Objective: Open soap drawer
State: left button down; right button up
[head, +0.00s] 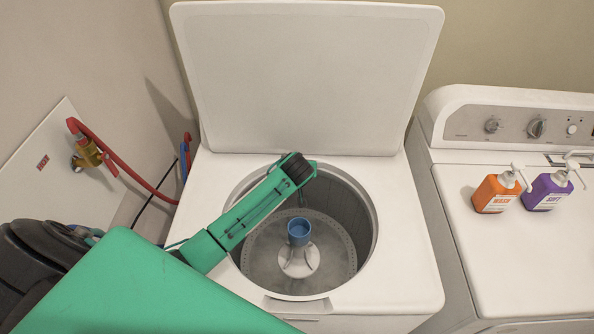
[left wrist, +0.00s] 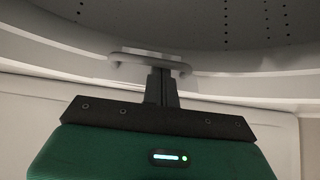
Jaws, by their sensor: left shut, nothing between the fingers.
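The top-loading washer (head: 420,255) has its lid raised and its round drum (head: 255,265) open. My left arm reaches over the opening from the left in the head view, where its fingertips cannot be made out. In the left wrist view, my left gripper (left wrist: 161,85) is shut and empty. Its fingers point at a pale tab with rounded ends (left wrist: 145,58) on the rim and overlap it in the picture; I cannot tell whether they touch. A lip (head: 297,304) shows at the opening's front edge in the head view. I cannot tell which part is the soap drawer. My right gripper is out of view.
A blue cup-shaped piece (head: 299,230) tops the drum's centre. The raised lid (head: 308,75) stands at the back. An orange bottle (head: 494,193) and a purple bottle (head: 546,192) stand on the right-hand machine (head: 530,255). A red hose (head: 140,178) runs along the left wall.

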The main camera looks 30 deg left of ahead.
pick_arm(q)
jog(key=shift+s+d, duration=0.15)
jog(key=shift+s, duration=0.1)
jog(key=s+d+p, duration=0.3)
jog(key=s+p, duration=0.1)
jog(key=s, duration=0.2)
jog(key=shift+s+d, duration=0.15)
jog(key=shift+s, duration=0.25)
